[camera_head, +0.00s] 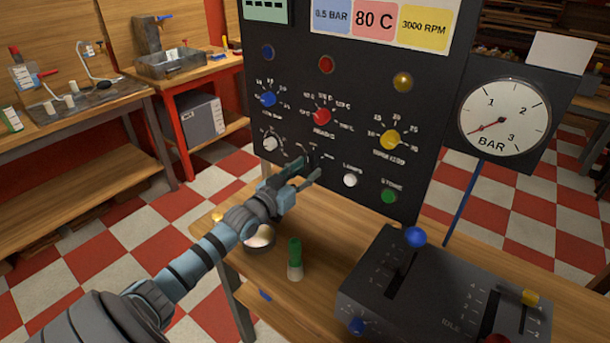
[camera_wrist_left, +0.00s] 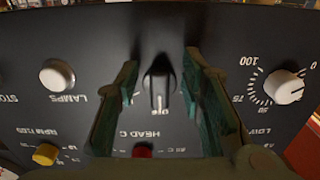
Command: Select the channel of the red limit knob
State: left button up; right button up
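The red limit knob (camera_head: 322,116) is on the black panel (camera_head: 290,75), between a blue knob (camera_head: 268,99) and a yellow knob (camera_head: 390,140). It also shows at the bottom of the inverted left wrist view (camera_wrist_left: 142,152), partly cut off. Below it on the panel is a black selector knob (camera_wrist_left: 158,88) with a white pointer line, beside an OFF mark. My left gripper (camera_head: 309,169) is in front of the selector. In the wrist view its fingers (camera_wrist_left: 162,62) are open on either side of the selector, with gaps. My right gripper is not in view.
Signs above read 0.5 BAR, 80 C and 3000 RPM (camera_head: 425,24). White knobs (camera_head: 271,143) and (camera_wrist_left: 57,76) flank the selector. A green button (camera_head: 389,196), a lever console (camera_head: 440,300), a BAR gauge (camera_head: 503,117) and a green-topped peg (camera_head: 294,262) are nearby.

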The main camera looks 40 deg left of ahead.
pick_arm(q)
grip_shut()
jog(key=shift+m+b, duration=0.3)
jog(key=shift+a+r+m+b, duration=0.15)
jog(key=shift+a+m+b, duration=0.15)
jog(key=shift+m+b, duration=1.15)
jog(key=shift+a+r+m+b, duration=0.15)
jog(key=shift+a+m+b, duration=0.3)
jog(key=shift+m, duration=1.85)
jog(key=shift+a+r+m+b, duration=0.15)
jog(key=shift+m+b, duration=0.95)
jog(key=shift+m, duration=0.75)
jog(key=shift+o, duration=0.8)
grip_release()
jog(key=shift+r, duration=0.1)
